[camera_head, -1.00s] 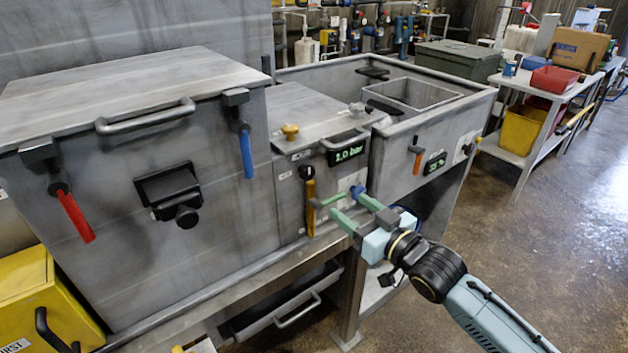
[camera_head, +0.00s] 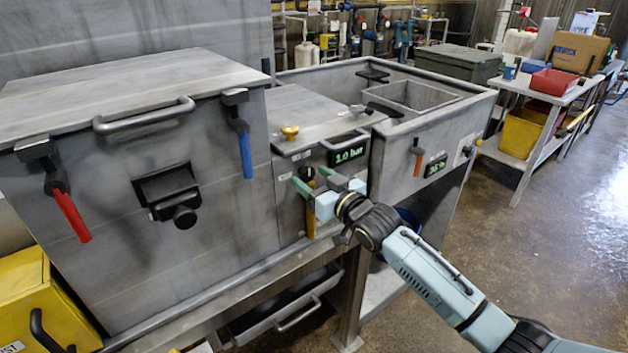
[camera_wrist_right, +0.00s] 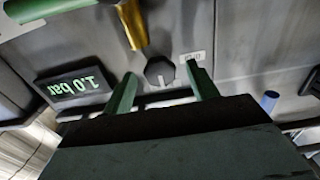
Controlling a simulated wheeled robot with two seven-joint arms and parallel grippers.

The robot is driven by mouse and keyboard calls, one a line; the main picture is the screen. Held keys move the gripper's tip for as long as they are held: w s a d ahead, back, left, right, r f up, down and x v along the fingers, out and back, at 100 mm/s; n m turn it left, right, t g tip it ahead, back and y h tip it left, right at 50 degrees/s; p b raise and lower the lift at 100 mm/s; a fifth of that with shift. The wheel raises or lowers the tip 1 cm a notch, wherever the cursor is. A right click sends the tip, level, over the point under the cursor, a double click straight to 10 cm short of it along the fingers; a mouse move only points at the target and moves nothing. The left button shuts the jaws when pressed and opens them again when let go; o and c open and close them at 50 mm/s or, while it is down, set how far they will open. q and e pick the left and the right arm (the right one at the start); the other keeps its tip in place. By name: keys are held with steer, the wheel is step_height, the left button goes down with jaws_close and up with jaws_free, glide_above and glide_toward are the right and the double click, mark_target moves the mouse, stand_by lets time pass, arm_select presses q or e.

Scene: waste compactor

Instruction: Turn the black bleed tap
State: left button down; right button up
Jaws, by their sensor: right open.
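The black bleed tap (camera_wrist_right: 159,70) is a dark hexagonal knob with a pale line on its face, on the grey front panel in the right wrist view. In the head view the tap (camera_head: 307,172) shows only in part behind my gripper. My right gripper (camera_head: 312,180) is open, with its green fingers at the panel. In the wrist view the gripper (camera_wrist_right: 161,72) has one finger on each side of the tap, with visible gaps; how deep they reach is unclear. My left gripper is not in view.
A yellow handle (camera_head: 310,218) hangs just below the tap and partly behind the gripper. A display reading 1.0 bar (camera_head: 349,154) is to the right. A brass knob (camera_head: 290,132) stands above. A blue lever (camera_head: 245,153) is on the larger box at left.

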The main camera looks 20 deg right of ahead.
steer(key=c, duration=1)
steer(key=n+p, duration=0.1)
steer(key=n, duration=0.2)
steer(key=shift+r+p, duration=0.1)
steer(key=shift+p, duration=0.3)
steer(key=n+p, duration=0.1)
steer(key=n, duration=0.3)
steer(key=shift+n+p, duration=0.3)
steer(key=shift+p, duration=0.05)
steer(key=n+p, duration=0.1)
steer(key=n, duration=0.3)
steer(key=shift+n, duration=2.5)
